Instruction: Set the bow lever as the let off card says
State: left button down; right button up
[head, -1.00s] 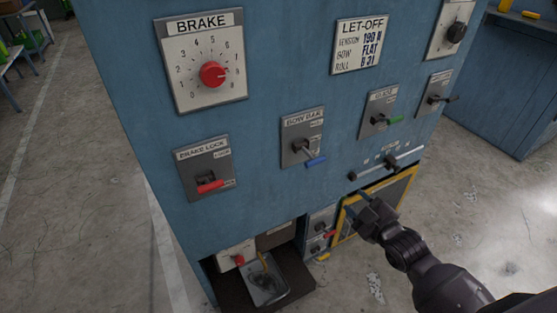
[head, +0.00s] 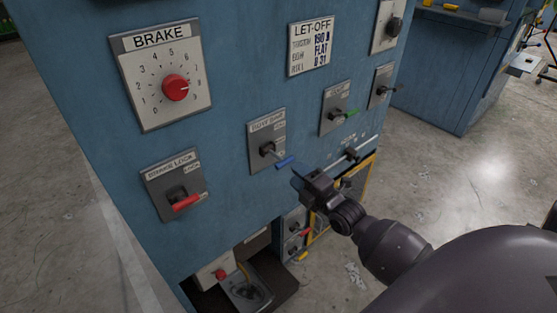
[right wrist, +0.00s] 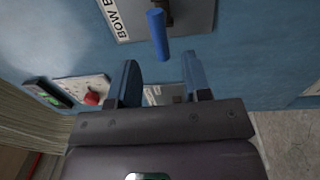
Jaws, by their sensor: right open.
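The bow bar lever (head: 285,162) has a blue handle on a grey plate (head: 264,130) in the middle of the blue panel. Its handle points down and to the right in the head view. The let-off card (head: 311,47) sits above and to the right; it reads tension, bow FLAT and roll. My right gripper (head: 301,181) is just below and right of the blue handle. In the right wrist view the open fingers (right wrist: 161,83) have the blue handle (right wrist: 158,36) ahead of and between them, apart from it. My left gripper is in no view.
A brake dial with a red knob (head: 175,87) and a red brake lock lever (head: 186,202) are to the left. A green-handled lever (head: 351,113) is to the right. A dark tray (head: 247,292) sticks out low on the machine.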

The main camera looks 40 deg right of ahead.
aim_at(279, 159)
jog(key=w, duration=0.8)
jog(key=shift+a+r+b, duration=0.25)
jog(key=shift+a+b, duration=0.1)
jog(key=shift+b, duration=0.05)
grip_shut()
